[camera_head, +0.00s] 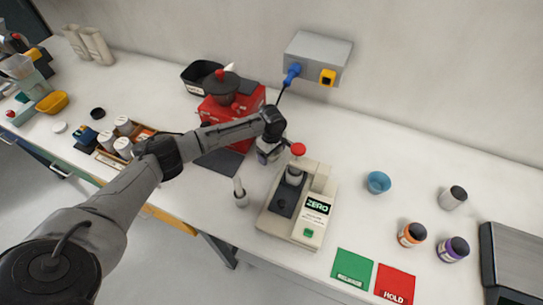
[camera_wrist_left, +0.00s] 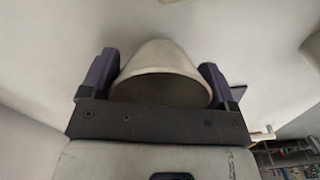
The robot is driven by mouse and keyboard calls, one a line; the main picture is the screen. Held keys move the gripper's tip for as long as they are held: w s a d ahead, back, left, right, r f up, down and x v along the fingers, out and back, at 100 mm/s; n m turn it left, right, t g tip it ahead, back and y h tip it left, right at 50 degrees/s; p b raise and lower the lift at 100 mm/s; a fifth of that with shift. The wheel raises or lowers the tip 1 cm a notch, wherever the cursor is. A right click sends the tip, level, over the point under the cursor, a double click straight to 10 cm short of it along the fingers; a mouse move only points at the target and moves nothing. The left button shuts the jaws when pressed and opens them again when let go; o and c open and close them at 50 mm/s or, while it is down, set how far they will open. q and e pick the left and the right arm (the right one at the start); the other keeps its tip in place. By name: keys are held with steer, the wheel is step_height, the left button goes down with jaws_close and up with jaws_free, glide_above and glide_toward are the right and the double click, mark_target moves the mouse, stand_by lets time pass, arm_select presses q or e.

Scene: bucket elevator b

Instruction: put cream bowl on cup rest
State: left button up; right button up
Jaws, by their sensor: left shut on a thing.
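In the left wrist view the cream bowl (camera_wrist_left: 160,75), a pale tapered shape with a wide round rim, sits between the two purple fingers of my left gripper (camera_wrist_left: 160,85). In the head view my left gripper (camera_head: 268,152) is above the counter, just left of the cream machine; the bowl is mostly hidden there. The cream machine (camera_head: 316,190) has a red knob, a dark plate (camera_head: 284,205) and a ZERO label. I cannot tell for certain which part is the cup rest. My right gripper is not in view.
A red machine (camera_head: 222,115) with a dark pot stands behind my left arm. A small bottle (camera_head: 240,195) is left of the cream machine. A blue cup (camera_head: 378,182), several jars and green (camera_head: 352,267) and red (camera_head: 394,283) mats are to the right.

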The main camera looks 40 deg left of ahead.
arm_select(q)
step_height(320, 180, down, 2)
steer(key=shift+f, duration=0.1)
steer(key=o, duration=0.8)
steer(key=shift+o, duration=0.2)
steer(key=shift+r, duration=0.2)
step_height(320, 180, up, 12)
steer(key=p, duration=0.1)
steer(key=shift+p, duration=0.3)
